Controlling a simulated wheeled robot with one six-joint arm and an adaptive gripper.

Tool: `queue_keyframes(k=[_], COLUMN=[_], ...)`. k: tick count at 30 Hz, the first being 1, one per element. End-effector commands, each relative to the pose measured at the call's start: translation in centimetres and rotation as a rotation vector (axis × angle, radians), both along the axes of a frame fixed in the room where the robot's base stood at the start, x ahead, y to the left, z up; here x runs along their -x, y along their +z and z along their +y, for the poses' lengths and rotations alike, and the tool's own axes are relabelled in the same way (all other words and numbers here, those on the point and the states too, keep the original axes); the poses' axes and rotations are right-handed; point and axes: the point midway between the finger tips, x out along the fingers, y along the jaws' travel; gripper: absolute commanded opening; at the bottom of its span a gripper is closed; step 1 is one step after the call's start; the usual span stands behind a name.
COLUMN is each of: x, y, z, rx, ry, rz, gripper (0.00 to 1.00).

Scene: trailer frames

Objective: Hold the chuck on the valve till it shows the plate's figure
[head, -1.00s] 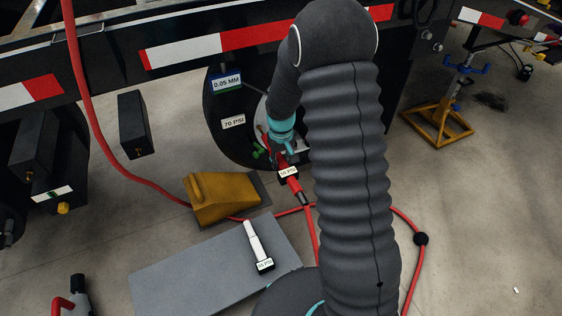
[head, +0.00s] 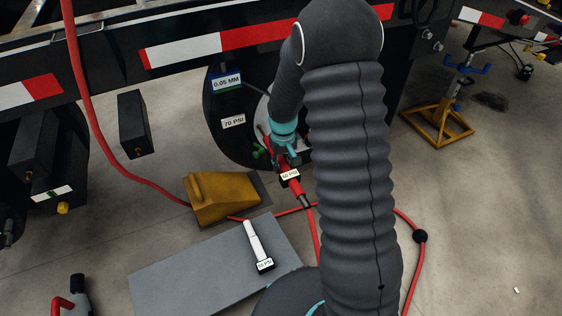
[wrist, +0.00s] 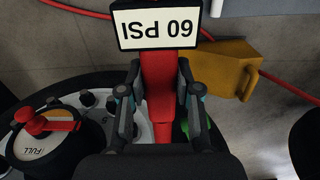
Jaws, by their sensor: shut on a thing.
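The red chuck (head: 297,189) has a small display that reads 60 PSI, upside down in the wrist view (wrist: 160,25). My gripper (head: 284,153) is shut on the chuck's red body; both fingers press its sides in the wrist view (wrist: 159,85). The chuck is at the black wheel (head: 220,148). My gripper and arm hide its far end, so I cannot see the valve or the contact there. The plate (head: 233,122) on the wheel reads 70 PSI.
A yellow chock (head: 222,198) stands on the floor by the wheel. A grey mat (head: 190,272) bears a white gauge (head: 253,240). A red hose (head: 312,235) trails from the chuck. A 0.05 MM label (head: 227,83) is above the plate. A yellow stand (head: 437,128) is at right.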

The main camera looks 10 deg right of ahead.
Motion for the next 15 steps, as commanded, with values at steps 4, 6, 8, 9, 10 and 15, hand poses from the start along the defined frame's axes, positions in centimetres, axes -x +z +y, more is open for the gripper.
queue_keyframes(k=[4,6,8,9,10,15], x=[0.7,1.1,1.4,1.5,1.7,2.5], y=[0.0,0.0,0.0,0.0,0.0,0.0], z=[-0.2,-0.2,-0.3,-0.3,-0.4,-0.5], rx=[0.000,0.000,0.000,0.000,0.000,0.000], ry=[0.000,-0.001,-0.001,-0.001,-0.001,-0.001], rz=[-0.001,-0.001,-0.001,-0.001,-0.001,0.000], gripper=[0.00,0.00,0.00,0.00,0.00,0.00])
